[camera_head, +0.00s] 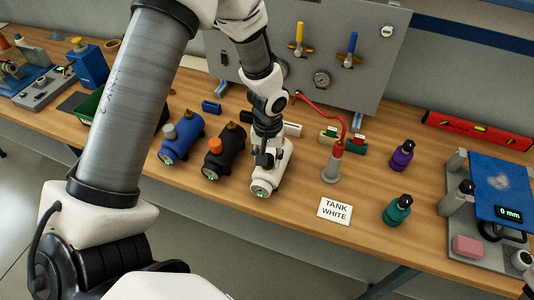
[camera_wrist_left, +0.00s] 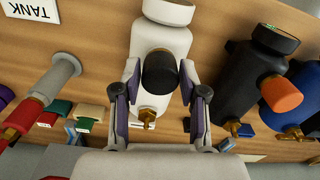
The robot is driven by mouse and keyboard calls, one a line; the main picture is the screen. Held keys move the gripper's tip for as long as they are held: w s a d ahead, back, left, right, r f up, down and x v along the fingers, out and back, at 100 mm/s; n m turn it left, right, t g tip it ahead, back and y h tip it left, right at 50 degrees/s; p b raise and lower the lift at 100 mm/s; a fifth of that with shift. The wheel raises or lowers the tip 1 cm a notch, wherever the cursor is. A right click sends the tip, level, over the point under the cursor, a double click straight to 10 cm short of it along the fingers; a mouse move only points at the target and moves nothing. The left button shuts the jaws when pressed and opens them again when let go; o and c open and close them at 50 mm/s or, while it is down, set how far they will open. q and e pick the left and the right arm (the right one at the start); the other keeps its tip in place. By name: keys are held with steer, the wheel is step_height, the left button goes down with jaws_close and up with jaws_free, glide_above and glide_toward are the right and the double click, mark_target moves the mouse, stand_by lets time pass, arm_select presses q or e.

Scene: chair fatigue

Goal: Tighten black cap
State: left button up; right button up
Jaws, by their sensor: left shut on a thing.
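The white tank (camera_head: 271,172) lies on the bench, with its round end towards the front. Its black cap (camera_wrist_left: 160,73) stands on the tank's upper side in the left wrist view. My left gripper (camera_head: 265,157) is above the tank and shut on the cap. In the left wrist view its two fingers (camera_wrist_left: 159,88) lie on either side of the cap. In the head view the gripper mostly hides the cap. A brass fitting (camera_wrist_left: 146,117) shows on the tank beyond the cap.
A black tank (camera_head: 226,152) with an orange cap (camera_head: 215,145) and a blue tank (camera_head: 181,136) lie left of the white one. A grey stand with a red hose (camera_head: 332,166) and a "TANK WHITE" card (camera_head: 335,211) are to the right. A grey panel (camera_head: 345,50) rises behind.

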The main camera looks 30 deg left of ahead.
arm_select(q)
steer(key=shift+r+m+p, duration=0.2)
steer(key=shift+m+p, duration=0.45)
steer(key=shift+m, duration=0.05)
steer(key=shift+m+p, duration=0.55)
steer(key=shift+m, duration=0.35)
steer(key=shift+f+m, duration=0.2)
steer(key=shift+m, duration=0.2)
steer(key=o, duration=1)
steer(key=shift+o, duration=0.2)
